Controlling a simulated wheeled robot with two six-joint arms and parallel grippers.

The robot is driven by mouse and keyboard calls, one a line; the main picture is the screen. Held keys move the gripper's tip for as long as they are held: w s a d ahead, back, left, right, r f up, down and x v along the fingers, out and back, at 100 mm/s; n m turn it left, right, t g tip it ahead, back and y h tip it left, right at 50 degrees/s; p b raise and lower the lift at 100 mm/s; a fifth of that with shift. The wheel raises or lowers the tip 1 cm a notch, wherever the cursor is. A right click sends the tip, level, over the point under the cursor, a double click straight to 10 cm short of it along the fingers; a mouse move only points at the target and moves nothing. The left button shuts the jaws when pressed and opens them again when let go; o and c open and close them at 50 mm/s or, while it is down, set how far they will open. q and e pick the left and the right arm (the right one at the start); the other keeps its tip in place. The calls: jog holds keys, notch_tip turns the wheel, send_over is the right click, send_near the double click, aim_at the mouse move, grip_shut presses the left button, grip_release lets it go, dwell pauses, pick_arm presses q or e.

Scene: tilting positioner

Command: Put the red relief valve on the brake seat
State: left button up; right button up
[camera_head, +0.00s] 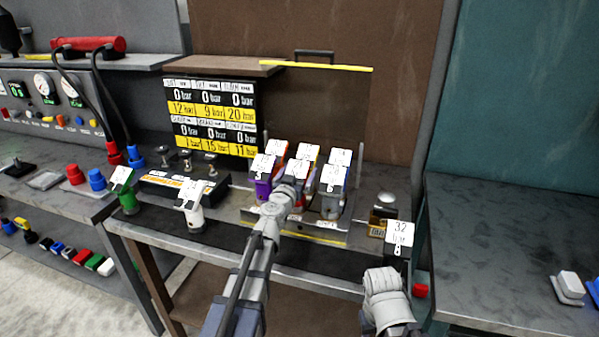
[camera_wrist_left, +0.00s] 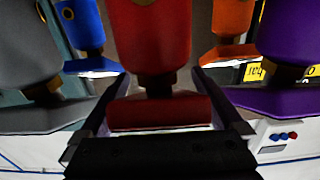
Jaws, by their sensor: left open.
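The red relief valve (camera_wrist_left: 150,40) stands upright in the middle of the left wrist view, its lower end between my open left fingers (camera_wrist_left: 165,105). I cannot tell whether the fingers touch it. In the head view my left gripper (camera_head: 287,192) reaches into the front of a rack (camera_head: 315,236) of tagged valves and mostly hides the red one.
Purple (camera_wrist_left: 295,45), grey (camera_wrist_left: 28,45), blue (camera_wrist_left: 82,25) and orange (camera_wrist_left: 232,18) valves stand close around the red one. Green (camera_head: 127,203) and white (camera_head: 192,217) tagged valves stand left of the rack. A pressure board (camera_head: 212,115) stands behind. The right bench (camera_head: 490,240) is mostly clear.

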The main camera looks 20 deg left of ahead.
pick_arm(q)
jog(key=s, duration=1.1)
jog(key=shift+s+a, duration=0.2)
jog(key=shift+s, duration=0.1)
jog(key=shift+c, duration=0.2)
dwell(0.5)
